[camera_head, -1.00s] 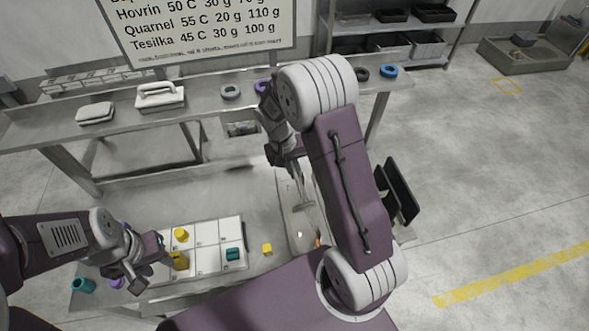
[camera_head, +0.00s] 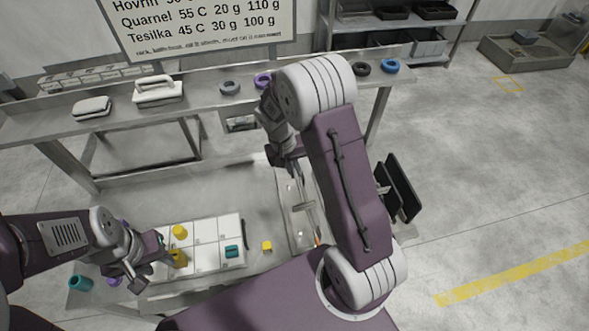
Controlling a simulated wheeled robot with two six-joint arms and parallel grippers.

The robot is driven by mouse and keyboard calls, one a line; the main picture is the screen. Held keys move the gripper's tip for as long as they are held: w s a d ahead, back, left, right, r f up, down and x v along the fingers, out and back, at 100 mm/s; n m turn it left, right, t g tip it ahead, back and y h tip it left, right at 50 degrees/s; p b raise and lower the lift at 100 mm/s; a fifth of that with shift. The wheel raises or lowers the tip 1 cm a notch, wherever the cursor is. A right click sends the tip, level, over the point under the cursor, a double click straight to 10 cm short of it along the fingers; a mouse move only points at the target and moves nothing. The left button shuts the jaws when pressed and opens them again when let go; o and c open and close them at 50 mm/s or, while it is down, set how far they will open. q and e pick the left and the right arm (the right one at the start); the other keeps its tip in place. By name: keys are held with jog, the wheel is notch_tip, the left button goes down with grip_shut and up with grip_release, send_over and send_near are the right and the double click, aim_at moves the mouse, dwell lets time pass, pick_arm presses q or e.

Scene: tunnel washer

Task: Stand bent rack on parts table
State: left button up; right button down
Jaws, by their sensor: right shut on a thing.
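My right gripper (camera_head: 287,160) is shut on a thin grey metal piece (camera_head: 302,189), which seems to be the bent rack. The piece hangs below the jaws over a pale shallow tray (camera_head: 291,232); my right arm hides part of it, and I cannot tell whether it touches the tray. My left gripper (camera_head: 152,265) looks open and empty, low on the left beside a yellow part (camera_head: 178,259).
A yellow block (camera_head: 266,246) lies between board and tray. A teal cylinder (camera_head: 80,283) stands at the left edge. The back bench (camera_head: 200,106) holds a white handled tool (camera_head: 158,91) and several rings. Black panels (camera_head: 401,189) stand right of my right arm.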

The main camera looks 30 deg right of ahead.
jog(key=shift+f+b, duration=0.3)
dwell(0.4)
jog(key=c, duration=1.6)
grip_release()
jog(key=shift+c, duration=0.2)
jog(key=shift+o, duration=0.9)
jog(key=shift+s, duration=0.1)
jog(key=shift+a+r, duration=0.1)
jog(key=shift+r, duration=0.15)
jog(key=b+v, duration=0.1)
jog(key=v, duration=0.7)
jog(key=shift+r+b, duration=0.35)
jog(key=shift+b, duration=0.05)
